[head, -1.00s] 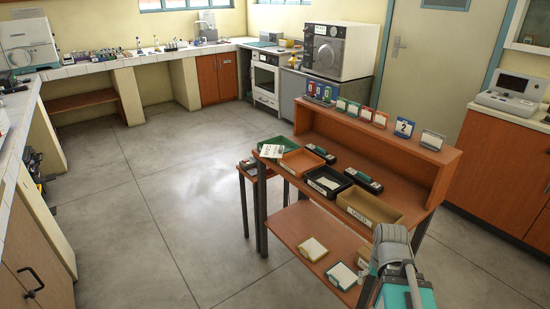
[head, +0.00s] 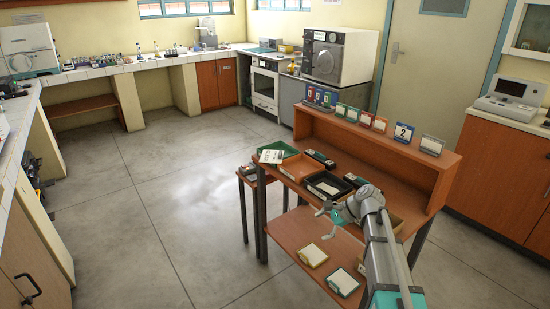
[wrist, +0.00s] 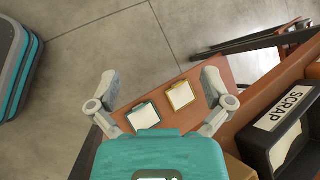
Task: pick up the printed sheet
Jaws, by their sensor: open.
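The printed sheet (head: 271,156) is white with dark print. In the head view it lies at the left end of the desk's upper top, by the green tray (head: 290,149), seemingly overhanging its near edge. My gripper (head: 327,220) is in front of the desk, right of and well apart from the sheet. In the wrist view my gripper (wrist: 161,80) has its two fingers spread wide with nothing between them. I cannot make out the sheet in the wrist view.
A black tray (head: 314,188) labelled SCRAP (wrist: 283,107) and an orange tray (head: 291,171) stand on the top. My arm partly hides a tan tray. The lower shelf (head: 297,232) holds two white pads.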

